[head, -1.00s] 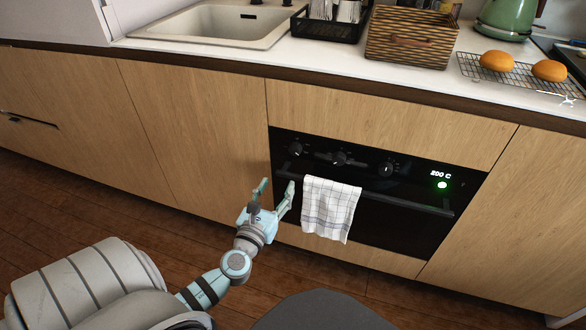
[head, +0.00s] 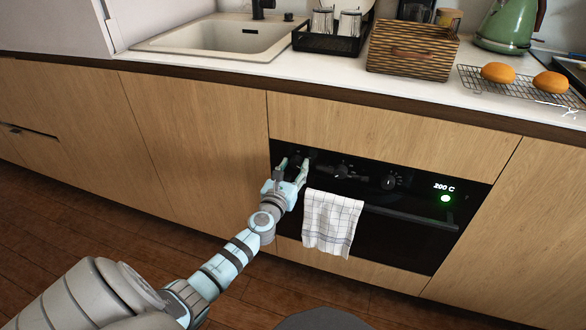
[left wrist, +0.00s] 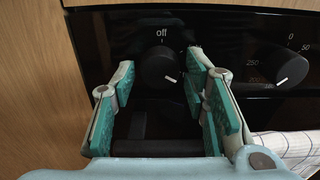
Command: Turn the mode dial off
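The mode dial (left wrist: 160,64) is a round black knob on the black oven panel, with "off" printed above it. Its white mark points to the lower right, away from "off". My left gripper (left wrist: 158,72) is open, with one finger on each side of the dial; a gap shows on the left, and contact on the right is unclear. In the head view my left gripper (head: 292,170) is at the left end of the oven panel and partly hides the dial. My right gripper is not in view.
The display reads 200 C beside a green light (head: 445,198). A checked towel (head: 332,222) hangs on the oven handle (head: 410,216), close to my left gripper.

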